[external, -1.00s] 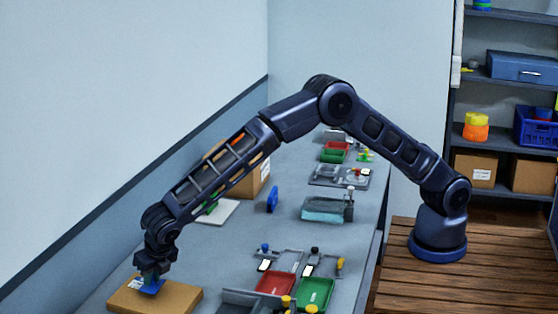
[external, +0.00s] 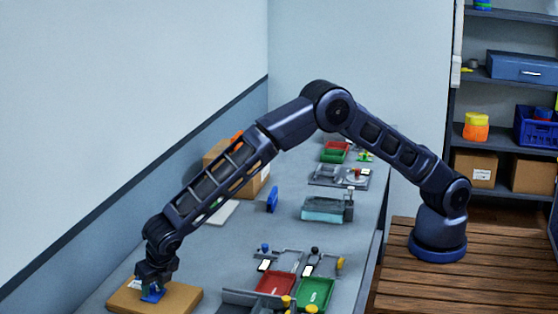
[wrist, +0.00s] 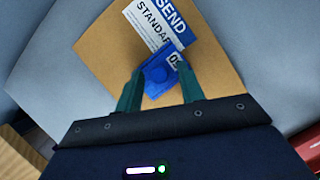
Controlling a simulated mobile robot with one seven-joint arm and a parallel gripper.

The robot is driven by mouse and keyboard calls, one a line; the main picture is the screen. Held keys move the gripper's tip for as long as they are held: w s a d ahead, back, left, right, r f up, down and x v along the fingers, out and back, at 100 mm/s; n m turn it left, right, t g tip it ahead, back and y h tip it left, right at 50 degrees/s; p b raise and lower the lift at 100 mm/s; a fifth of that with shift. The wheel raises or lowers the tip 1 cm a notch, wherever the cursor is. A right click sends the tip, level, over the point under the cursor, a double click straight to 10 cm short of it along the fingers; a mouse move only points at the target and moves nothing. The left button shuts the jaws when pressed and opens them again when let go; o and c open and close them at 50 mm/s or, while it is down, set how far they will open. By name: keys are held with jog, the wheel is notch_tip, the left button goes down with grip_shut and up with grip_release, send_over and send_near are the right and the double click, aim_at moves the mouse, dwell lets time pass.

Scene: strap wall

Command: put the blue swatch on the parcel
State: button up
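The blue swatch (wrist: 158,77) lies on the brown parcel (wrist: 105,55), next to its printed label and partly over it. It has a small raised part in its middle and a white printed patch at one side. In the external view the swatch (external: 153,296) shows under my gripper (external: 153,288) on the parcel (external: 183,297). My gripper (wrist: 161,72) is open, its two teal fingers spread apart at either side of the swatch, low over the parcel. Whether a finger touches the swatch I cannot tell.
A red tray (external: 275,284) and a green tray (external: 315,292) stand right of the parcel. A blue upright piece (external: 272,199) and a clear box (external: 323,210) stand farther back. The wall is close on the left. The bench between parcel and blue piece is clear.

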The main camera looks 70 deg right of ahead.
jog(key=v, duration=1.2)
jog(key=s+d+r+m, duration=0.2)
jog(key=d+r+m, duration=0.2)
jog(key=d+r, duration=0.45)
jog(key=s+d+r+m, duration=0.25)
jog(key=d+r, duration=0.35)
jog(key=d, duration=0.5)
jog(key=s+d+r+m, duration=0.4)
jog(key=s+d, duration=0.1)
jog(key=d, duration=0.3)
jog(key=s+d+r+m, duration=0.4)
jog(key=s+d+r, duration=0.1)
jog(key=d, duration=0.4)
jog(key=s+d+r+m+y, duration=0.1)
jog(key=s+d+r+m, duration=0.1)
jog(key=s+d+m, duration=0.85)
jog(key=s+d+f+m, duration=0.2)
jog(key=s, duration=0.4)
jog(key=s+d+f+m, duration=0.1)
jog(key=s+d+f, duration=0.1)
jog(key=s, duration=0.5)
jog(key=s+d+f+m+y, duration=0.1)
jog(key=s+d+f+m, duration=0.1)
jog(key=s, duration=0.5)
jog(key=shift+s+d+m+t, duration=0.2)
jog(key=shift+d+m+t, duration=0.1)
jog(key=shift+d, duration=0.6)
